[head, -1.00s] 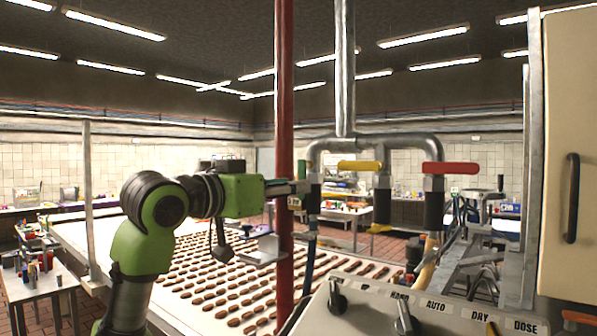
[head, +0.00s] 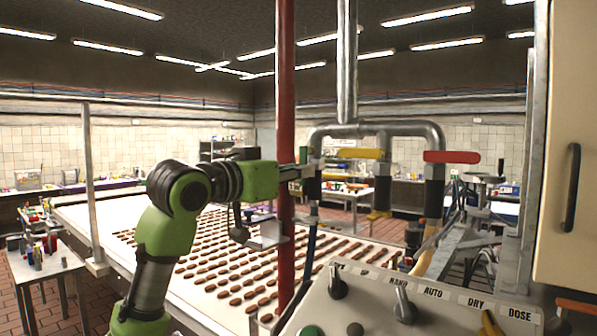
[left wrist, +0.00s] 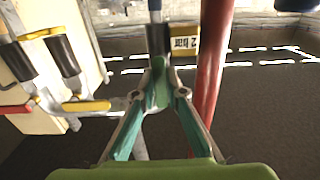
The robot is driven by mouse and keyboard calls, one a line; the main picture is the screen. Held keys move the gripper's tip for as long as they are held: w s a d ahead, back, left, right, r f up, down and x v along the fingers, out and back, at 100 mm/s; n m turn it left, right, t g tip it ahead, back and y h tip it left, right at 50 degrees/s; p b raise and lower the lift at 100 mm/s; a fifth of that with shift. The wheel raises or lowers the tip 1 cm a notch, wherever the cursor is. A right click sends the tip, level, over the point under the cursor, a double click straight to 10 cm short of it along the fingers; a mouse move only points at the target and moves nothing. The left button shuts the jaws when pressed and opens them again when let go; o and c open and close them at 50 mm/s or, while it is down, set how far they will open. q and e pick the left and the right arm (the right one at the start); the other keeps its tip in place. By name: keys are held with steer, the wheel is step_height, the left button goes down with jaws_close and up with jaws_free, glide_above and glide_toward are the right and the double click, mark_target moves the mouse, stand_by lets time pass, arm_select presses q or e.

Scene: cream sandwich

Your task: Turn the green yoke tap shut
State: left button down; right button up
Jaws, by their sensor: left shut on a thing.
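The yoke is a grey pipe (head: 400,128) with several downward branches. The green tap handle (head: 303,155) shows as a small upright green piece at the left branch, partly hidden by the gripper. In the left wrist view the green handle (left wrist: 161,86) sits between the fingertips. My left gripper (head: 306,172) reaches past the red pipe and is shut on this handle; its fingers also show in the left wrist view (left wrist: 159,94). The yellow handle (head: 361,153) and red handle (head: 452,157) lie crosswise to their branches. My right gripper is not in view.
The vertical red pipe (head: 285,100) stands close beside the left gripper. A "2 bar" tag (left wrist: 184,44) hangs close beyond the fingers. A control panel (head: 375,310) with knobs is in front. A tray table (head: 80,212) of brown sticks lies behind, and a cabinet (head: 562,230) at right.

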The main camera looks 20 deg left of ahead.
arm_select(q)
steer(key=shift+a+m, duration=0.1)
steer(key=shift+m, duration=0.2)
steer(key=a+m, duration=0.1)
steer(key=m, duration=0.2)
steer(key=r+m, duration=0.1)
steer(key=m, duration=0.2)
steer(key=w+a+m, duration=0.1)
steer(key=m, duration=0.2)
steer(key=shift+a+r, duration=0.2)
steer(key=shift+a, duration=0.1)
steer(key=m, duration=0.1)
steer(key=r+m, duration=0.1)
steer(key=m, duration=0.3)
steer(key=shift+w+a+r, duration=0.1)
steer(key=shift+a+r, duration=0.1)
steer(key=shift+a, duration=0.1)
steer(key=shift+r+m, duration=0.2)
steer(key=shift+m, duration=0.6)
steer(key=shift+r+m, duration=0.2)
steer(key=shift+m, duration=0.6)
steer(key=c, duration=2)
jaws_free()
steer(key=shift+c, duration=0.2)
steer(key=shift+r, duration=0.1)
